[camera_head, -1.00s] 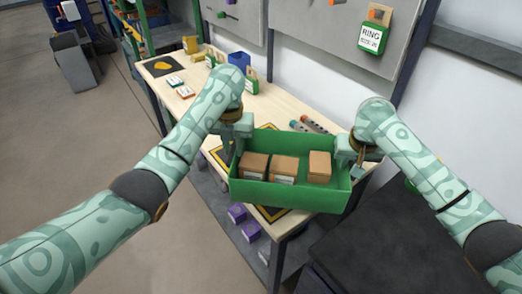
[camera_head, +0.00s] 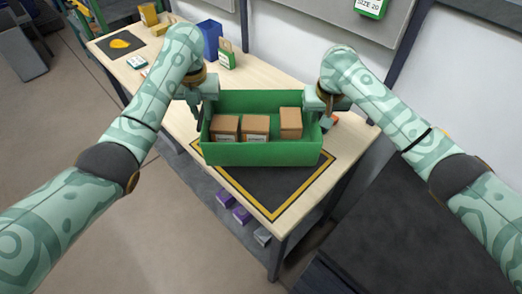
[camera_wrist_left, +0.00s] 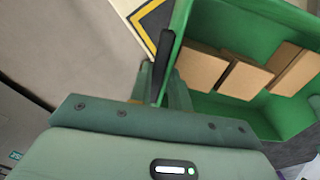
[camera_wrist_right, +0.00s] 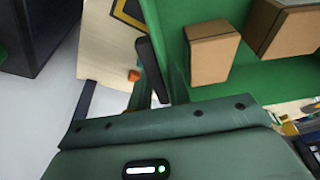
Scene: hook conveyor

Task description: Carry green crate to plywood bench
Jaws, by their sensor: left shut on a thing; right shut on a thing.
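The green crate (camera_head: 262,154) holds three brown boxes (camera_head: 255,124) and is over the near end of the plywood bench (camera_head: 262,76), above a dark mat with a yellow border (camera_head: 268,190). Whether its base touches the mat is hard to tell. My left gripper (camera_head: 207,98) is shut on the crate's left end wall. My right gripper (camera_head: 317,107) is shut on its right end wall. The left wrist view shows the crate wall (camera_wrist_left: 185,30) at the finger, and the right wrist view shows the crate floor (camera_wrist_right: 240,80) with boxes.
A blue bin (camera_head: 208,38), a green-and-tan holder (camera_head: 226,56), a yellow block (camera_head: 149,14) and a dark mat with a yellow shape (camera_head: 119,43) are toward the bench's far end. Purple boxes (camera_head: 226,198) sit on the lower shelf. A dark surface (camera_head: 400,230) is at the right.

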